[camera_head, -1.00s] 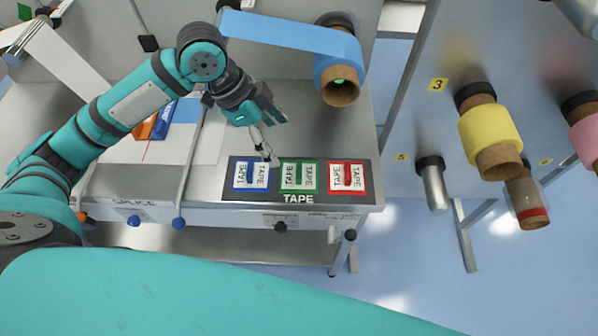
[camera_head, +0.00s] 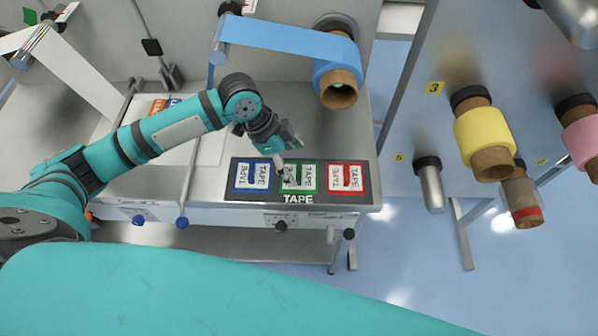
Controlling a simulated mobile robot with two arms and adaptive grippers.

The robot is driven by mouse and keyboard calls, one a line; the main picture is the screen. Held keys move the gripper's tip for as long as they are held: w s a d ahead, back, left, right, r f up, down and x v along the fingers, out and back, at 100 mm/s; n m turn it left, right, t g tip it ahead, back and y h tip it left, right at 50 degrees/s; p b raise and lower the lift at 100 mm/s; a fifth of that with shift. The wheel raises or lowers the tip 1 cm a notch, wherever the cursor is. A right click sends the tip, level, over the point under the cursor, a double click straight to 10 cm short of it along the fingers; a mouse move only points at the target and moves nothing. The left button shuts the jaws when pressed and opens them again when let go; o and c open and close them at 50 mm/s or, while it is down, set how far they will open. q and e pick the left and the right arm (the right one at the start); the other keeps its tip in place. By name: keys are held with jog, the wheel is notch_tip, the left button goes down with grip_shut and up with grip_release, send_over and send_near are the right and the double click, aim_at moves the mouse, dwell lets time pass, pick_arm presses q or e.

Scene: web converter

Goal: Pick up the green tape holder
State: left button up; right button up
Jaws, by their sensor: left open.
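The green tape holder (camera_head: 309,178) lies in the middle of a dark tape panel (camera_head: 334,199) on the steel table, between a blue holder (camera_head: 241,178) and a red holder (camera_head: 347,178). It has a green frame with white "TAPE" labels. My left gripper (camera_head: 286,179) is open, with its fingertips at the left part of the green holder and covering some of it. I cannot tell whether the fingers touch it. My right gripper is not in view.
A blue film roll (camera_head: 336,72) is above the table at the back. Yellow (camera_head: 484,134) and pink (camera_head: 582,136) rolls stick out from the wall panel at right. A silver rod with a blue knob (camera_head: 182,222) stands at the table's front left. The table (camera_head: 345,135) behind the panel is clear.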

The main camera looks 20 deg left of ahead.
aim_at(298, 171)
pick_arm(q)
jog(key=x, duration=0.2)
jog(key=p+x, duration=0.1)
jog(key=x, duration=0.1)
jog(key=shift+w+a+f+p, duration=0.15)
jog(key=shift+w+f+p, duration=0.05)
jog(key=shift+f+p, duration=0.1)
jog(key=shift+f, duration=0.25)
jog(key=c, duration=1.1)
jog(key=shift+c, duration=0.6)
